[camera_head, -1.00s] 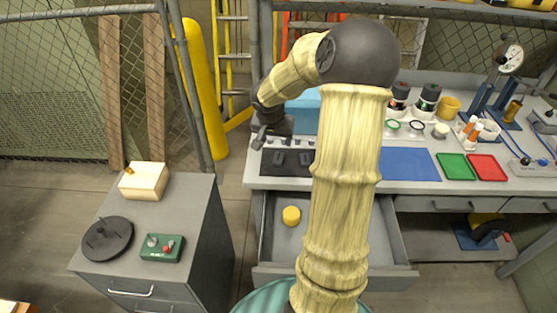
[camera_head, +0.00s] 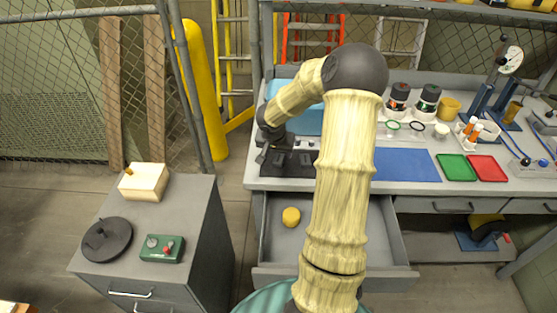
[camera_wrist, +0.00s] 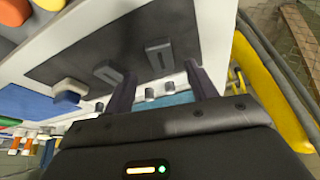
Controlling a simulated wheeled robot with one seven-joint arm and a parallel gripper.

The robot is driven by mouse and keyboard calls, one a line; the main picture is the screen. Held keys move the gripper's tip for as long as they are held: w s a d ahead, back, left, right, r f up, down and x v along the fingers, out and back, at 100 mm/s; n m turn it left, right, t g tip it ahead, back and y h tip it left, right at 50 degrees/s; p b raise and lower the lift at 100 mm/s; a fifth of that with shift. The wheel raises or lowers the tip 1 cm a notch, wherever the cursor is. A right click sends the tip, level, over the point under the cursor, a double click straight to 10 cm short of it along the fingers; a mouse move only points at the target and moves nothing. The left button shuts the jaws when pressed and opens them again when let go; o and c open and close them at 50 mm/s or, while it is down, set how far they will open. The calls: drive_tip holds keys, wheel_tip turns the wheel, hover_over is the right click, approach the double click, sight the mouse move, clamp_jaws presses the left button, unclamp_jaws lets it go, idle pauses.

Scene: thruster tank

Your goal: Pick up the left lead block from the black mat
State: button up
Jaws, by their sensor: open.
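The black mat (camera_wrist: 85,57) lies on the bench, and it shows partly behind my arm in the head view (camera_head: 297,172). Two dark grey lead blocks stand apart on it in the wrist view. The left lead block (camera_wrist: 160,50) is the one at the right of that picture, on the yellow post's side; the other lead block (camera_wrist: 107,72) is to its left. My gripper (camera_wrist: 160,74) is open and empty, with its fingers to either side of the left block's line and the block beyond them. In the head view my gripper (camera_head: 270,156) is low over the mat's left part, hiding the left block.
Several small grey cylinders (camera_wrist: 150,94) stand beside the mat. Below, an open drawer (camera_head: 262,235) holds a yellow object (camera_head: 291,217). A yellow post (camera_head: 200,95) stands left.

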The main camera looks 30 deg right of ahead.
sight(278, 159)
drive_tip(key=shift+x, duration=2)
drive_tip(key=shift+a, duration=0.15)
drive_tip(key=shift+c, duration=0.5)
clamp_jaws()
wheel_tip(278, 159, up, 10)
drive_tip(key=p, duration=0.1)
